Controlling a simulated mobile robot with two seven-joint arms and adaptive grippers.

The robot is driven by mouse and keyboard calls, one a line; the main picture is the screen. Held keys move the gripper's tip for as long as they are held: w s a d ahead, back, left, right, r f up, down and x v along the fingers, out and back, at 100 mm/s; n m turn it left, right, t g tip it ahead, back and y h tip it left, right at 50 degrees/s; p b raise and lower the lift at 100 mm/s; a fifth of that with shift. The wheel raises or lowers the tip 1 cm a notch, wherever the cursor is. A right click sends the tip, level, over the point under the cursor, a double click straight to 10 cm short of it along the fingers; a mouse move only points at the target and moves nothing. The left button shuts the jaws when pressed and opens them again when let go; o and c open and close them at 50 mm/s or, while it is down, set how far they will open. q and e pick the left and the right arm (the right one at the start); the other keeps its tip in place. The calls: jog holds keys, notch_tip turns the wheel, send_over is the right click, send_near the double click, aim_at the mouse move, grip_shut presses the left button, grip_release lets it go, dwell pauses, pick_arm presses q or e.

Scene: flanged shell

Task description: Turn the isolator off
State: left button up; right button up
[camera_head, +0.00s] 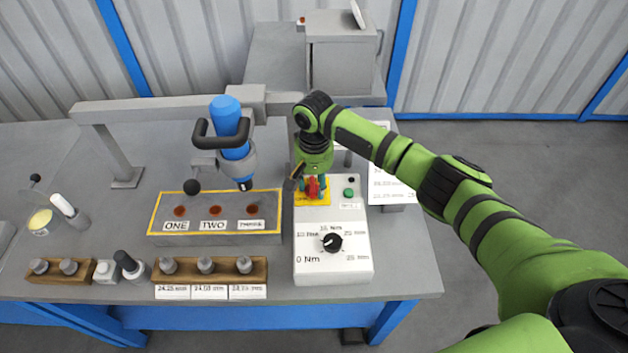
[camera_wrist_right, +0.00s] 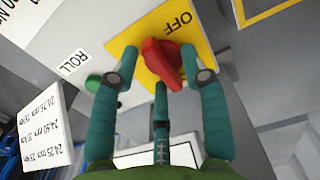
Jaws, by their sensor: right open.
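The isolator is a red handle (camera_head: 313,187) on a yellow plate at the back left of the white control box (camera_head: 335,267). In the right wrist view the red handle (camera_wrist_right: 163,66) stands out from the yellow plate (camera_wrist_right: 197,47), and the word OFF is legible beside it. My right gripper (camera_head: 311,184) is above the isolator, pointing down. In the wrist view its teal fingers (camera_wrist_right: 164,82) are open and spread around the handle, close to it. Whether any finger touches it I cannot tell. My left gripper is not in view.
A black dial (camera_head: 332,243) and a green button (camera_head: 349,193) are on the same box. A blue tool (camera_head: 230,125) hangs over a yellow-edged block (camera_head: 217,238) to the left. Wooden racks (camera_head: 211,277) line the bench front.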

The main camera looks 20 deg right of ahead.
grip_shut()
jog(key=shift+r+n+p, duration=0.2)
jog(key=shift+n+p, duration=0.95)
jog(key=shift+n, duration=0.25)
jog(key=n+p, duration=0.1)
jog(key=n, duration=0.1)
jog(key=shift+w+n, duration=0.1)
jog(key=shift+n, duration=0.3)
jog(key=n+p, duration=0.1)
jog(key=n, duration=0.1)
jog(key=shift+f+n, duration=0.1)
jog(key=shift+n, duration=0.2)
jog(key=n, duration=0.3)
jog(key=shift+w+a+n+p, duration=0.1)
jog(key=shift+w+n+p, duration=0.05)
jog(key=shift+n+p, duration=0.2)
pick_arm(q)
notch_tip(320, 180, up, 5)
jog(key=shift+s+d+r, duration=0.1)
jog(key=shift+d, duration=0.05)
pick_arm(e)
jog(key=n, duration=0.6)
jog(key=shift+w+a, duration=0.1)
